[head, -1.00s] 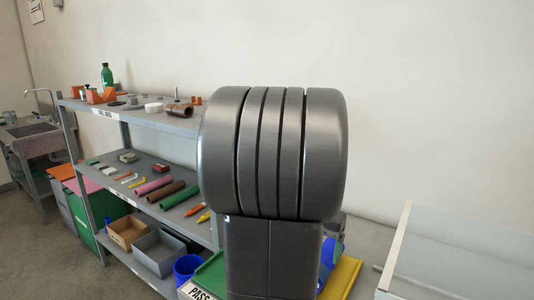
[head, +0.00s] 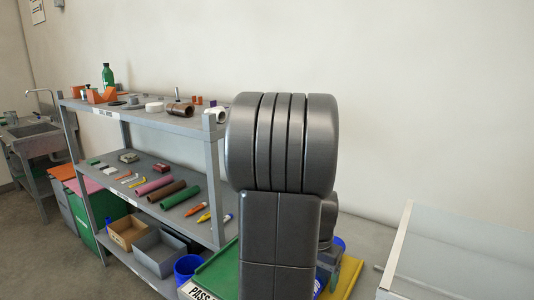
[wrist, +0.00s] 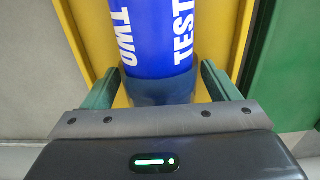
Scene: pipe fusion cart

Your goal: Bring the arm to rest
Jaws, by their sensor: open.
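My arm stands in the middle of the head view, its dark grey links covering part of the shelf and the bench behind. In the wrist view my gripper (wrist: 158,85) is open, with one green finger on each side of a blue cylinder (wrist: 160,35) lettered "TEST" and "TWO". The cylinder lies over a yellow tray (wrist: 88,18). A dark band at its near end sits between the fingers, and I see gaps at both sides.
A grey shelf (head: 150,205) at the left holds pipes, fittings and markers. A green tray (head: 222,268) with a "PASS" label lies beside the yellow tray (head: 345,277). A pale clear-sided box (head: 455,255) stands at the right. A sink (head: 38,140) is far left.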

